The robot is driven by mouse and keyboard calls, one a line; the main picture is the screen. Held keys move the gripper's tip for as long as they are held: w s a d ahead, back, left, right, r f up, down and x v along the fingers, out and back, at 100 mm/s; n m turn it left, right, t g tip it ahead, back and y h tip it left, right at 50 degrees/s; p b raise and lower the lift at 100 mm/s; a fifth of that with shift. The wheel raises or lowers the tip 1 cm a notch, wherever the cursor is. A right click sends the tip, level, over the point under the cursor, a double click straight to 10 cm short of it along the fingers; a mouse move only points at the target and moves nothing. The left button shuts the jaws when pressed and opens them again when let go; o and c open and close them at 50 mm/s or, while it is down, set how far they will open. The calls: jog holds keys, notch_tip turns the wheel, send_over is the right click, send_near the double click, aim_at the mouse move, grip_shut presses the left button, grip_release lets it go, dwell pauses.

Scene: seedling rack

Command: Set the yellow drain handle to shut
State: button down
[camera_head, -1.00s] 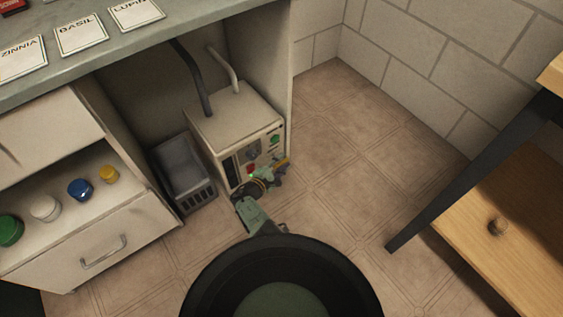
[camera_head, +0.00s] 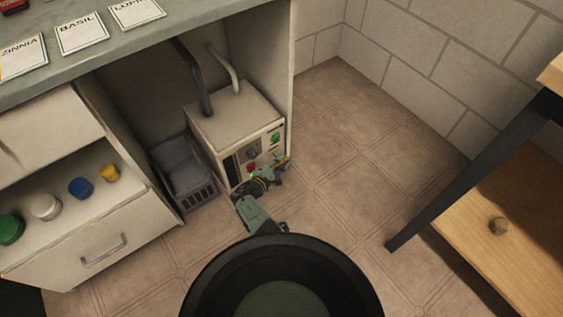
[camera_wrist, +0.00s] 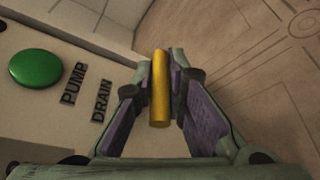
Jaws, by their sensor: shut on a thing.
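The yellow drain handle (camera_wrist: 160,88) stands between the purple-padded fingers of my gripper (camera_wrist: 163,100) in the wrist view, beside the DRAIN label. In the head view the handle (camera_head: 282,162) shows as a small yellow bar at the lower right of the cream control box (camera_head: 232,118). My gripper (camera_head: 277,168) is at the box's front and shut on the handle. The fingers hide part of the handle and its pivot, so I cannot tell its exact setting.
A green button (camera_wrist: 35,64) by the PUMP label is on the panel. A grey basket (camera_head: 182,170) stands left of the box. Tiled floor (camera_head: 345,150) to the right is clear, up to a wooden shelf (camera_head: 500,240) with a dark leg.

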jog(key=shift+w+a+b, duration=0.6)
jog(key=shift+w+b, duration=0.25)
jog(key=c, duration=1.6)
grip_release()
